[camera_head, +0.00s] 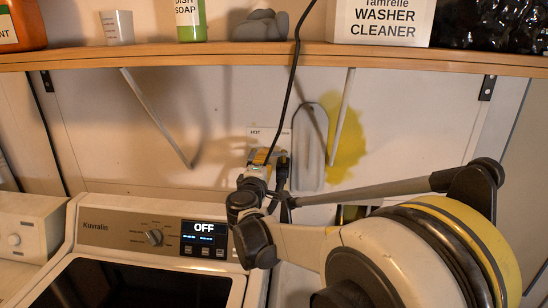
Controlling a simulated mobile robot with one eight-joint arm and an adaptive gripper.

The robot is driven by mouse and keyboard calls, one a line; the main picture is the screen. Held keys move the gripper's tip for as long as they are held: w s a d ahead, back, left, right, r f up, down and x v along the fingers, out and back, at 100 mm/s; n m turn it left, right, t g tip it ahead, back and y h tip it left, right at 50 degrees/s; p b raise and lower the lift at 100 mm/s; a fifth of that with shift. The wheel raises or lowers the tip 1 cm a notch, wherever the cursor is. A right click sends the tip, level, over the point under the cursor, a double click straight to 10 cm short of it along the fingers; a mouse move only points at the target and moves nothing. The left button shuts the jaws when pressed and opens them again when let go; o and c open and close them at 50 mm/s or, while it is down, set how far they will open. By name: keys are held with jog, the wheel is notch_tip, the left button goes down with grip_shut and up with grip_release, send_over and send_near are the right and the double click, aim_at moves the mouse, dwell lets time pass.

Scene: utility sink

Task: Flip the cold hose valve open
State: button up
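A pale wall plate (264,133) with a "HOT" label is on the back wall, just left of centre. My gripper (270,167) is in front of the lower part of this plate, at the end of my arm, which reaches in from the lower right. I cannot make out the cold hose valve; my gripper and wrist cover the area just below and right of the label. A small yellow-orange patch shows at the gripper's tip, too small to identify. Whether the fingers are open or touching anything is not clear.
A washing machine (118,234) showing "OFF" stands at lower left. A wooden shelf (200,53) with bottles and a washer cleaner box (383,22) runs above. A dark cable (294,70) hangs towards my gripper. A grey elongated object (309,150) is against the wall to the right.

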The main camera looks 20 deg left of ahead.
jog(key=w, duration=0.5)
jog(key=shift+a+b, duration=0.3)
jog(key=shift+a, duration=0.05)
grip_shut()
